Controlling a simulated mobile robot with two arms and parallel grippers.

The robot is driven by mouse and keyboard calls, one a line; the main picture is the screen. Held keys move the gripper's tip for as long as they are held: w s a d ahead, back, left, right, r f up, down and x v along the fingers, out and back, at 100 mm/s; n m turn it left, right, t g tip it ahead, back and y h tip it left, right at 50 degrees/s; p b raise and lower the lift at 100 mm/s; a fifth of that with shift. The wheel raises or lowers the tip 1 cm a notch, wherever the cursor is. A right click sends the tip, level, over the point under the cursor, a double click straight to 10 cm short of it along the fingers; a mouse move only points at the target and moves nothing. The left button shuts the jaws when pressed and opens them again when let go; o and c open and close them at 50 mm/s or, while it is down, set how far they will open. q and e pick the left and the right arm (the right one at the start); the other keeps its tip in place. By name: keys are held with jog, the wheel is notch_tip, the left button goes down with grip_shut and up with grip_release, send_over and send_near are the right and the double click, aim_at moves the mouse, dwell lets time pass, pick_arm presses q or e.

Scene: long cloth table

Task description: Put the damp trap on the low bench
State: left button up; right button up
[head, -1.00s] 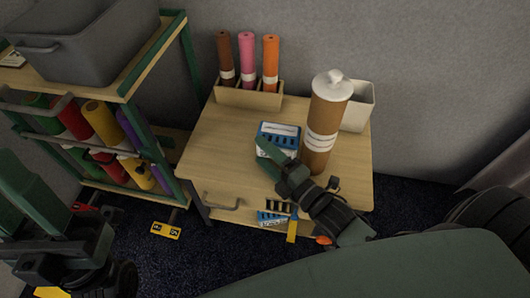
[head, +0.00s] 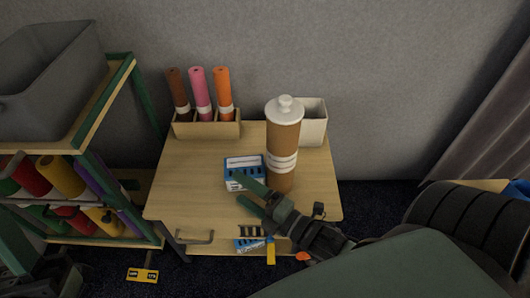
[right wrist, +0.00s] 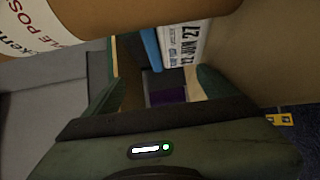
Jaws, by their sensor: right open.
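The damp trap appears to be the blue box with a white label (head: 243,162), resting on top of the low wooden bench (head: 185,187), left of a tall brown canister. My right gripper (head: 246,186) is open at the box's front side, with one finger overlapping it in the head view. In the right wrist view, the blue-and-white box (right wrist: 185,45) shows beyond the two parted fingers. I cannot tell whether they touch it. My left arm is only a dark part at the bottom left corner; its fingers cannot be made out.
The brown canister with a white lid (head: 284,142) stands close beside my right gripper. A holder with three rolls (head: 206,129) and a white bin (head: 313,126) stand at the bench's back. Another blue item (head: 247,245) is lower down. A green-framed rack (head: 100,85) is left.

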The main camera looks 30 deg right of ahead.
jog(key=p+v, duration=0.1)
jog(key=v, duration=0.5)
jog(key=shift+r, duration=0.1)
pick_arm(q)
jog(key=w+d+f+g+y, duration=0.1)
jog(key=w+f+g, duration=0.3)
jog(key=w, duration=0.2)
jog(key=shift+w+y, duration=0.3)
jog(key=shift+y, duration=0.1)
pick_arm(e)
jog(key=w+a+r+m+t, duration=0.1)
jog(key=a+r+m+t, duration=0.1)
jog(key=r+m, duration=0.4)
jog(key=w+a+r+m+t, duration=0.2)
jog(key=r+m, duration=0.4)
jog(key=r, duration=0.9)
jog(key=w+a+r+m+t+y, duration=0.1)
jog(key=a+r+m+t, duration=0.2)
jog(key=r+m, duration=0.3)
notch_tip(320, 180, up, 4)
jog(key=shift+a+r+m+t, duration=0.25)
jog(key=shift+m+t, duration=0.15)
jog(key=shift+t, duration=0.4)
pick_arm(q)
jog(key=shift+d+f, duration=0.1)
jog(key=shift+d, duration=0.05)
pick_arm(e)
jog(key=shift+w, duration=0.2)
